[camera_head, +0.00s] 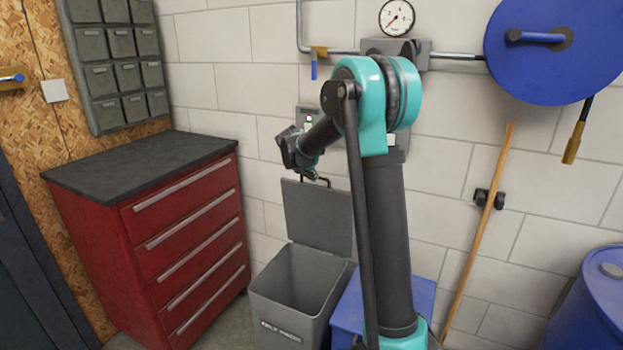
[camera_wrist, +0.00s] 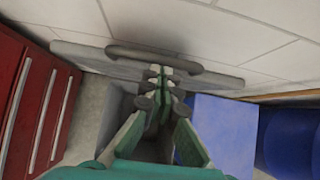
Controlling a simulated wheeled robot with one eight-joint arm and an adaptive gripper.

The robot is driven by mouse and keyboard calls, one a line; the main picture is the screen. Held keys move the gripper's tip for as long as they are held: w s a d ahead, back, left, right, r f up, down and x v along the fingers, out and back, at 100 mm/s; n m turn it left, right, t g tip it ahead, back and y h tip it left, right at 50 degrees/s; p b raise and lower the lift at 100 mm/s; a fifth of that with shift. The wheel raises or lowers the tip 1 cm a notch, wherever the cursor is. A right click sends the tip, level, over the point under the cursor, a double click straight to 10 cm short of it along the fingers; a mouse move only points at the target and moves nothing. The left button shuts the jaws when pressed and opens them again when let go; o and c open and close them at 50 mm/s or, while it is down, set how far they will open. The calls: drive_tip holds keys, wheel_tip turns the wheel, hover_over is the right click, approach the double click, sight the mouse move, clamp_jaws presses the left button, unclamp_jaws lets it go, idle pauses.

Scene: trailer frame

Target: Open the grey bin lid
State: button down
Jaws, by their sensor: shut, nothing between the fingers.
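The grey bin (camera_head: 283,306) stands on the floor by the wall, with its inside showing. Its grey lid (camera_head: 318,218) is raised, standing roughly upright at the back of the bin. My gripper (camera_head: 316,180) is at the lid's top edge. In the wrist view my gripper (camera_wrist: 161,80) is shut with its fingertips close to the dark bar handle (camera_wrist: 205,73) on the lid (camera_wrist: 85,58). Nothing shows between the fingers. I cannot tell whether the fingertips touch the handle.
A red drawer cabinet (camera_head: 190,240) with a dark top stands left of the bin. A blue bin (camera_head: 424,295) is close on its right, partly behind my arm. A block wall (camera_head: 225,90) is behind. A wooden pole (camera_head: 478,240) and a blue drum (camera_head: 590,310) are further right.

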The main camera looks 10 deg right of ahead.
drive_tip(key=w+d+g, duration=0.1)
drive_tip(key=w+d, duration=0.4)
drive_tip(key=w, duration=0.3)
drive_tip(key=shift+w+d+r+y, duration=0.15)
drive_tip(key=shift+d+r+y, duration=0.1)
drive_tip(key=shift+y, duration=0.15)
drive_tip(key=shift+a, duration=0.1)
drive_tip(key=s+v, duration=0.1)
drive_tip(key=v, duration=1.2)
drive_tip(key=s+d+f+m+y, duration=0.1)
drive_tip(key=s+f+m, duration=0.7)
drive_tip(key=s, duration=0.7)
drive_tip(key=s+d+f+m+g+y, duration=0.1)
drive_tip(key=s+f+m, duration=0.7)
drive_tip(key=s, duration=0.8)
drive_tip(key=s+d+f+m+y, duration=0.1)
drive_tip(key=s+f+m, duration=0.8)
drive_tip(key=s+m, duration=0.4)
drive_tip(key=shift+s+d+y, duration=0.25)
drive_tip(key=shift+s+y, duration=0.05)
drive_tip(key=shift+s, duration=0.95)
